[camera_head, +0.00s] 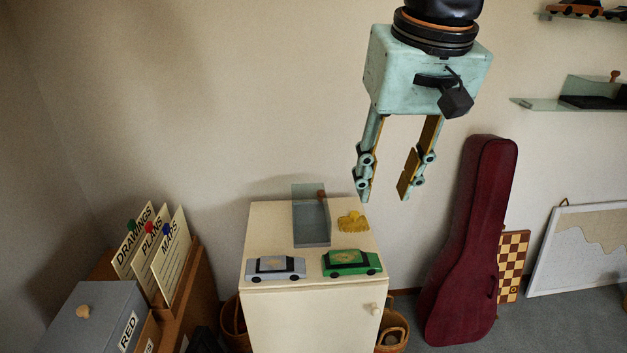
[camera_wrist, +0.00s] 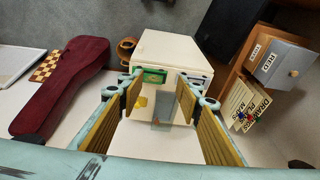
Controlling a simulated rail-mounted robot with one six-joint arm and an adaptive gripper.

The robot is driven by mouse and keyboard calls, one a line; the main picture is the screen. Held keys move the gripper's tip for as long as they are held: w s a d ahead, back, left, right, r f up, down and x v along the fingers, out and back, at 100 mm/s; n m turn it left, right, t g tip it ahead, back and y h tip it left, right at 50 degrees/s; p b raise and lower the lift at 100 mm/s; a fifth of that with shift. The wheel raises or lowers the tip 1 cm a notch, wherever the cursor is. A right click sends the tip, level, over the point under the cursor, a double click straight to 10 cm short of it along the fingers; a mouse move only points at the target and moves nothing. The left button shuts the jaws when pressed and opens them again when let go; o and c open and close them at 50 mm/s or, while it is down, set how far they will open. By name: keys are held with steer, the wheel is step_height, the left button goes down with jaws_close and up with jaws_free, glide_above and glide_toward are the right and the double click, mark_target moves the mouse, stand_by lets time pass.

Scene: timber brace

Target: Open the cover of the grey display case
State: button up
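The grey display case (camera_head: 312,232) stands toward the back of the cream cabinet top. A see-through grey panel (camera_head: 308,199) rises at its back, with a small brown knob (camera_head: 321,194) near its upper right. I cannot tell surely whether this panel is the cover, or whether the cover is raised or down. My gripper (camera_head: 384,195) hangs above and to the right of the case, fingers pointing down, open and empty. In the wrist view the case (camera_wrist: 162,109) shows between the open fingers (camera_wrist: 159,82), apart from them.
A silver car (camera_head: 275,268) and a green car (camera_head: 351,263) sit at the cabinet's (camera_head: 310,315) front edge. A yellow object (camera_head: 352,221) lies right of the case. A red instrument case (camera_head: 472,245) leans at right. A filing box (camera_head: 95,315) stands at left.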

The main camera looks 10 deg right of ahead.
steer(key=w+r+p, duration=0.2)
steer(key=w+p, duration=0.3)
steer(key=w, duration=1)
steer(key=m+g+p, duration=0.3)
steer(key=p, duration=1.1)
glide_above(321, 191)
step_height(321, 191, down, 21)
steer(key=shift+w+r, duration=0.1)
steer(key=shift+r, duration=0.1)
steer(key=shift+f, duration=0.1)
steer(key=shift+f+p, duration=1.05)
steer(key=shift+f, duration=5.75)
